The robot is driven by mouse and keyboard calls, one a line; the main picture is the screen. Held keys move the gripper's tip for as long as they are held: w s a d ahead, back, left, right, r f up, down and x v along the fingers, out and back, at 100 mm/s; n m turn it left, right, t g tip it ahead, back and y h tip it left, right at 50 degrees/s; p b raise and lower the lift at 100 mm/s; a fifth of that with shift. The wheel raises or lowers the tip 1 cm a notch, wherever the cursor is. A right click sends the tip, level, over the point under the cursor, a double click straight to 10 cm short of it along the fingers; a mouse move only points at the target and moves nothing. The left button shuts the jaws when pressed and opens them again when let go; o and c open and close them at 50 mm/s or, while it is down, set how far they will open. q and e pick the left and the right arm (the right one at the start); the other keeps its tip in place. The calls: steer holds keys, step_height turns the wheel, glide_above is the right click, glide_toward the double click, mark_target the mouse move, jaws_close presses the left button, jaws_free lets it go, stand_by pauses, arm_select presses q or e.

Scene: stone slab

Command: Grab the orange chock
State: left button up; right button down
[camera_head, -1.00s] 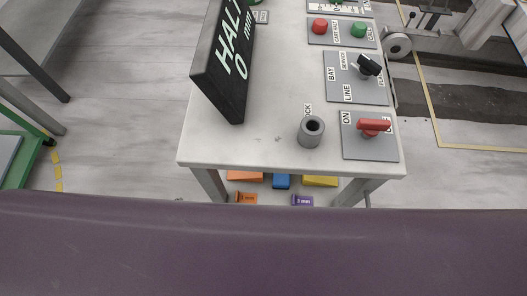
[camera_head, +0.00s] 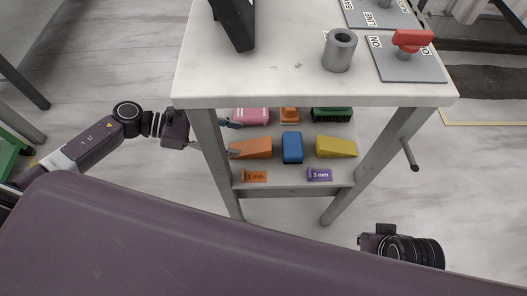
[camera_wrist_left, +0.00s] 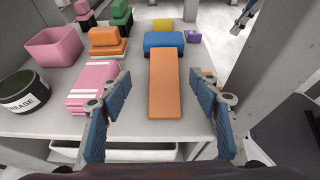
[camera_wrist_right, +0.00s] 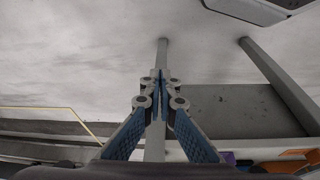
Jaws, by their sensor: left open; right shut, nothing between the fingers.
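The orange chock (camera_head: 252,148) is a long wedge on the lower shelf under the stone slab, at the left of a blue block (camera_head: 292,147). My left gripper (camera_head: 230,138) has come in from the left past the table leg to the chock's near end. In the left wrist view, the chock (camera_wrist_left: 165,85) lies lengthwise between the two open blue-padded fingers, with gaps on both sides and no visible grip. My right gripper (camera_wrist_right: 158,95) is shut and empty, away from the shelf; in the head view only dark parts of my right arm show at the lower right.
A yellow wedge (camera_head: 336,147) is right of the blue block. The front left table leg (camera_head: 212,150) stands beside my left gripper. Small 3 mm tags lie along the shelf front.

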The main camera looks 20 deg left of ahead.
mark_target(254, 146)
arm_select(q)
steer(key=shift+s+d+f, duration=0.1)
steer(key=shift+s+d, duration=0.05)
steer(key=shift+d, duration=0.15)
steer(key=x, duration=0.3)
steer(key=f+x, duration=0.1)
steer(key=x, duration=0.3)
steer(key=shift+s, duration=0.1)
steer(key=c, duration=1.3)
steer(key=shift+c, duration=0.2)
arm_select(e)
steer(key=shift+v, duration=0.95)
